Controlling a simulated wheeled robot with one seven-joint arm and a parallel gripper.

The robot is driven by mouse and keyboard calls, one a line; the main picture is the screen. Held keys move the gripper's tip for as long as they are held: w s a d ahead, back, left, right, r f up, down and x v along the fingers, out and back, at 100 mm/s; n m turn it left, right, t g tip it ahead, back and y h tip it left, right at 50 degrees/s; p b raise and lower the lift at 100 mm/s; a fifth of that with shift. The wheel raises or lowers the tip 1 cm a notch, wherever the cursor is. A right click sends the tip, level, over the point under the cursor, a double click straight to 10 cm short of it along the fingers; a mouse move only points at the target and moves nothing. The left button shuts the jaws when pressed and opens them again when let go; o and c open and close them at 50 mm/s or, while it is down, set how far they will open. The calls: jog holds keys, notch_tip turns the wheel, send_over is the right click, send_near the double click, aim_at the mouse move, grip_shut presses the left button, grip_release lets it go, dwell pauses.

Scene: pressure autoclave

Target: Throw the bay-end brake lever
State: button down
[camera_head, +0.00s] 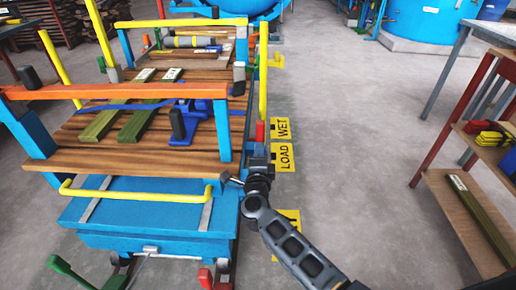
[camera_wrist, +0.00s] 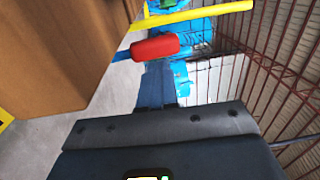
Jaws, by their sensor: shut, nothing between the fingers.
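A lever with a red grip (camera_head: 260,131) stands at the right side of the blue cart with a wooden deck; I take it for the brake lever. In the wrist view its red grip (camera_wrist: 155,47) and a short blue shaft show just beyond my fingertips. My gripper (camera_head: 257,152) is shut and empty, close below the red grip in the head view. Its closed fingers (camera_wrist: 157,78) point toward the grip; I cannot tell whether they touch it. The lower end of the lever is hidden.
The cart's wooden deck (camera_head: 150,160) carries green-brown boards and a blue clamp. A yellow rail (camera_head: 263,70) rises beside the lever. Yellow floor signs (camera_head: 283,157) lie to the right. Open concrete floor reaches to a shelf rack (camera_head: 470,215) at the right.

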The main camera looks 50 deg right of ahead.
jog(key=p+v, duration=0.1)
jog(key=v, duration=0.7)
jog(key=shift+s+a+r, duration=0.25)
jog(key=shift+a+r, duration=0.05)
jog(key=shift+r, duration=0.2)
